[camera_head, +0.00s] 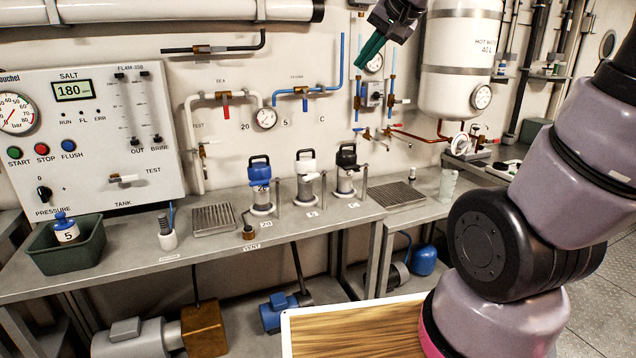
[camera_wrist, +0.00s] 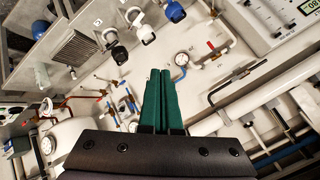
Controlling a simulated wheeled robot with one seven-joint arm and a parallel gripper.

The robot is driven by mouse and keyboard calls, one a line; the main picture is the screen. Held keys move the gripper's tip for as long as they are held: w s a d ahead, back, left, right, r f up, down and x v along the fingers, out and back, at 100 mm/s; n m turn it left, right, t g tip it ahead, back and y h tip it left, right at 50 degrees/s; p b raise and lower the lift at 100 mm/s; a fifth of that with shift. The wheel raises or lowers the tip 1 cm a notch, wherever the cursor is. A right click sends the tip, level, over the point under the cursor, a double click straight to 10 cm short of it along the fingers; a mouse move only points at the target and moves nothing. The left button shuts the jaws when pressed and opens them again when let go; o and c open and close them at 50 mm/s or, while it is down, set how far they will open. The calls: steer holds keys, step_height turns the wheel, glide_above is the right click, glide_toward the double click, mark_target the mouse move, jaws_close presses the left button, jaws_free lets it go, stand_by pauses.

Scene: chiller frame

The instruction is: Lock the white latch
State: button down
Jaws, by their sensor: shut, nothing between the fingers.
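The housing with the white latch top (camera_head: 306,162) is the middle one of three on the bench, between a blue-topped (camera_head: 260,172) and a black-topped one (camera_head: 346,158). Its white top has a dark handle arched over it. It also shows in the wrist view (camera_wrist: 140,26), upper middle. My gripper (camera_head: 363,62), with teal fingers, is in front of the wall, above and right of this housing in the head view and apart from it. Its fingers are together and empty in the wrist view (camera_wrist: 160,73). Whether the latch is locked is too small to tell.
The steel bench (camera_head: 225,248) carries a green bin (camera_head: 68,262) at left and drip grates (camera_head: 213,219). Blue pipes (camera_head: 305,91) and a gauge (camera_head: 266,118) are on the wall. A white tank (camera_head: 460,60) hangs at right. The air above the housings is clear.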

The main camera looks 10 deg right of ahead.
steer(key=s+f+g, duration=0.4)
steer(key=s+f, duration=0.4)
steer(key=s, duration=0.1)
steer(key=w+a+f+m+g+y, duration=0.2)
steer(key=a+f+m+g+y, duration=0.15)
steer(key=a+f+y, duration=0.2)
steer(key=w+a+f+m+y, duration=0.3)
steer(key=w+y, duration=0.1)
steer(key=w, duration=0.2)
steer(key=m+t+h, duration=0.3)
steer(key=m+t, duration=1.1)
steer(key=m, duration=0.4)
glide_toward(312, 178)
steer(key=shift+g, duration=0.25)
steer(key=x, duration=0.6)
steer(key=shift+w+a+r, duration=0.15)
steer(key=shift+w+r, duration=0.05)
steer(key=shift+w, duration=0.2)
steer(key=shift+a, duration=0.15)
